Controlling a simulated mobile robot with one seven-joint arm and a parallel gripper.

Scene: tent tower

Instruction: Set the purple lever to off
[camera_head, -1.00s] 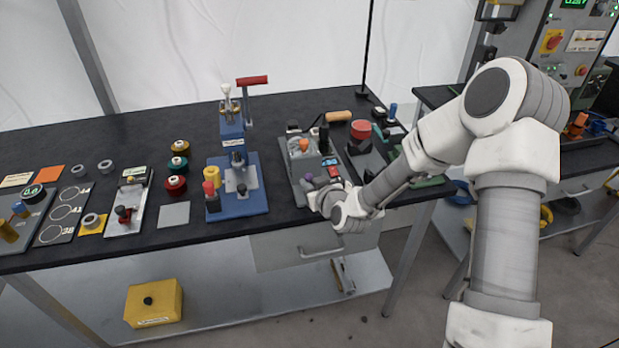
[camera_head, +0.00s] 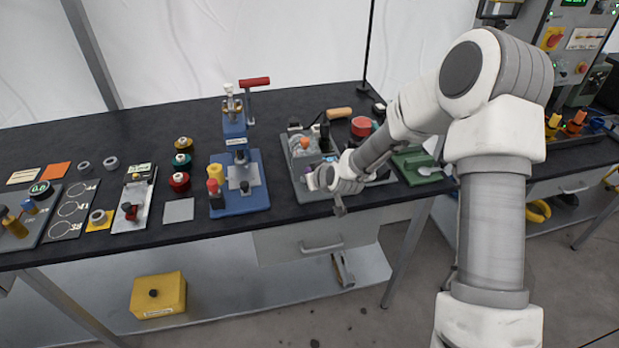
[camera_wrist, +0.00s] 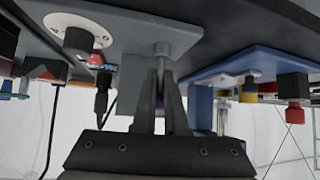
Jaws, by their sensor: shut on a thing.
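The purple lever (camera_wrist: 174,108) shows only as a thin purple patch between and behind my fingers in the wrist view. My gripper (camera_wrist: 160,78) is shut on it, and the fingers hide most of it. In the head view my gripper (camera_head: 313,181) is at the front edge of a grey panel (camera_head: 299,172), and my wrist covers the lever there. I cannot tell the lever's setting.
A blue press stand (camera_head: 252,195) with yellow and red knobs stands left of my gripper. An orange knob (camera_head: 304,143) sits farther back on the panel. A green tray (camera_head: 417,165) lies to the right. A drawer (camera_head: 318,242) is below the table edge.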

